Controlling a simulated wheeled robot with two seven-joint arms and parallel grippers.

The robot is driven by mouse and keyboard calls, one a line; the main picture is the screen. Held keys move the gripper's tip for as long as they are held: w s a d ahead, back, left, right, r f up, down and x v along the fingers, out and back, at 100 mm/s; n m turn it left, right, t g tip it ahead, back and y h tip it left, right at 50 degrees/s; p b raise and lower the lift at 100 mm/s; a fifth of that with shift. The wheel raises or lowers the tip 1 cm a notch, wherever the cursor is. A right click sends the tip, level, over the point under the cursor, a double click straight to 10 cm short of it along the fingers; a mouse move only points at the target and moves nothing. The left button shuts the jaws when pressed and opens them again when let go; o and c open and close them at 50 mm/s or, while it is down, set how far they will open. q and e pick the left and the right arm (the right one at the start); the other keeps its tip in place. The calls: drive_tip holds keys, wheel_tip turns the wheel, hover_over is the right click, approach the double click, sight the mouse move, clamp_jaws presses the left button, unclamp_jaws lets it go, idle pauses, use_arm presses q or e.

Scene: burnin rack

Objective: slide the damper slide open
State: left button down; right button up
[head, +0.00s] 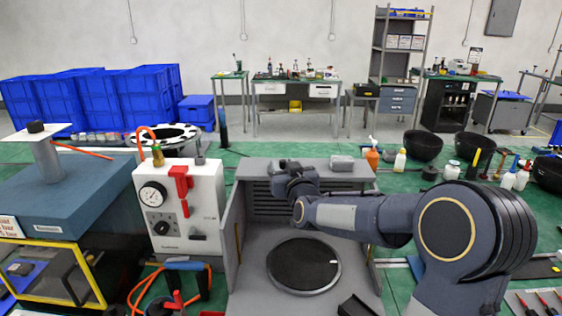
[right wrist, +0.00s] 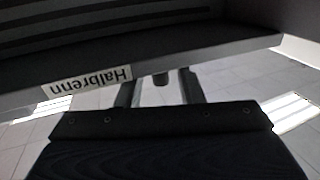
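A grey open-fronted box (head: 232,235) stands on the bench in the head view, with a slotted back panel (head: 262,200) and a round dark plate on its floor. My right gripper (head: 285,165) reaches over the box to the top of its back wall. In the right wrist view its two fingers (right wrist: 160,88) stand apart below a dark edge with an upside-down "Halbrenn" label (right wrist: 87,90). A small dark tab (right wrist: 160,79) shows between the fingers; I cannot tell if they touch it. Which part is the damper slide is not clear. My left gripper is not in view.
A small grey block (head: 342,163) sits on the box's top edge, right of the gripper. A white gauge unit (head: 180,210) with a red lever stands close on the left. Bottles (head: 372,155) and black bowls (head: 424,146) stand behind on the right.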

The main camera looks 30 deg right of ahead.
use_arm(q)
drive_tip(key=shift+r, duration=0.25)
use_arm(e)
drive_tip(key=shift+x, duration=0.8)
clamp_jaws()
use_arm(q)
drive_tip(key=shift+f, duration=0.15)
